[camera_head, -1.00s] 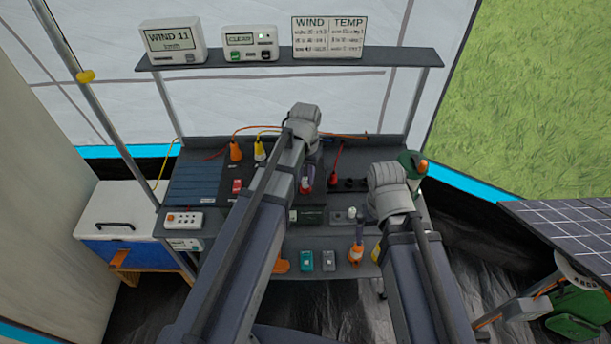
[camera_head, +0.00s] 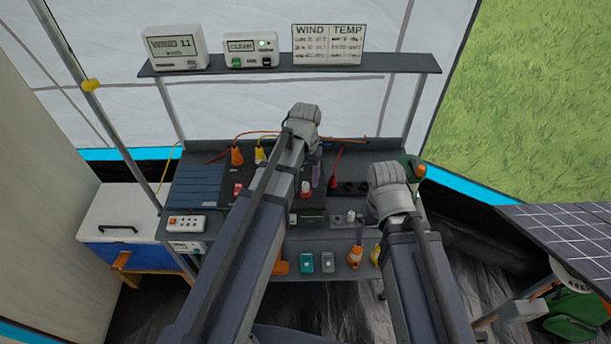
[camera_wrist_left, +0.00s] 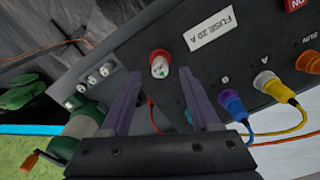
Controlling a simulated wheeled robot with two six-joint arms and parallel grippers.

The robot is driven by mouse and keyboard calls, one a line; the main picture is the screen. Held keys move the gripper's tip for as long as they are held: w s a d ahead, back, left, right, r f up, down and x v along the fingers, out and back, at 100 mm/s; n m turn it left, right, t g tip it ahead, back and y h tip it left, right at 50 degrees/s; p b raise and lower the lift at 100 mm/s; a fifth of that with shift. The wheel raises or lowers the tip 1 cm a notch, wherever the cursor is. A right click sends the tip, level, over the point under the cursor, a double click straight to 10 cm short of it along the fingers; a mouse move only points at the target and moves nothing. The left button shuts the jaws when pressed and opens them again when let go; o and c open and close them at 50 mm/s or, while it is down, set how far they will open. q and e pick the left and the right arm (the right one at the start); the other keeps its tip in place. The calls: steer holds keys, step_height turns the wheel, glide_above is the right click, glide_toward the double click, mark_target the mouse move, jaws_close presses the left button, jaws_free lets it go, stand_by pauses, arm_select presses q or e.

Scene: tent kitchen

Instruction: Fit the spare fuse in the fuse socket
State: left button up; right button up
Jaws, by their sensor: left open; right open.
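A red fuse with a pale marked end (camera_wrist_left: 159,65) stands upright on the dark panel, beside the white "FUSE 20 A" label (camera_wrist_left: 215,30). It also shows in the head view (camera_head: 305,189). The socket is hidden beneath it, so I cannot tell how deep it sits. My left gripper (camera_head: 316,172) is open and empty; in the left wrist view its purple fingers point toward the fuse, one on either side, with no visible contact. My right gripper (camera_head: 360,232) is open near the bench's lower right; its fingers are mostly hidden by its wrist.
Orange, yellow and blue plugs with cables (camera_wrist_left: 232,105) stand along the panel. A red plug (camera_head: 333,181) and dark sockets are right of the fuse. A shelf (camera_head: 290,64) with displays spans above.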

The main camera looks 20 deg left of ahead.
arm_select(q)
step_height(320, 180, up, 6)
steer(key=p, duration=0.4)
steer(key=shift+f+p, duration=0.15)
steer(key=shift+p, duration=0.2)
steer(key=s+d+f+m+y+b, duration=0.1)
steer(key=s+d+f+b, duration=0.1)
steer(key=s+d, duration=0.8)
steer(key=s, duration=0.4)
steer(key=shift+s+d+m, duration=0.2)
steer(key=shift+d+m, duration=0.05)
steer(key=shift+m, duration=0.05)
